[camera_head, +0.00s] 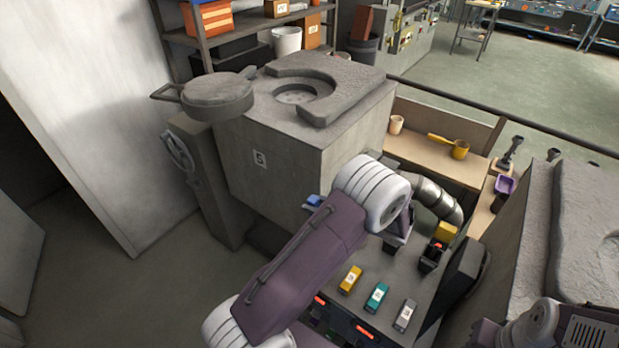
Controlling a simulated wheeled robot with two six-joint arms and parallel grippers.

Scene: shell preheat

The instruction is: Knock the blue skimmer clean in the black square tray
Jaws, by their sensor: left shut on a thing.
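My left arm comes up from the bottom and crosses the middle of the view. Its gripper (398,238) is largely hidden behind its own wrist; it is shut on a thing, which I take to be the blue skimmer. A small blue piece (314,200) shows just left of the arm, and the rest of it is hidden. A small black open-topped thing (431,258) stands right of the wrist; I cannot tell whether it is the black square tray. My right arm shows only as a link at the bottom right corner; its gripper is out of view.
A grey furnace block (270,150) with a round top opening stands behind the arm. Gold (350,280), teal (376,297) and grey (405,315) labelled blocks lie on the counter. A yellow ladle (460,149) and a pale cup (397,124) are on the wooden shelf.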

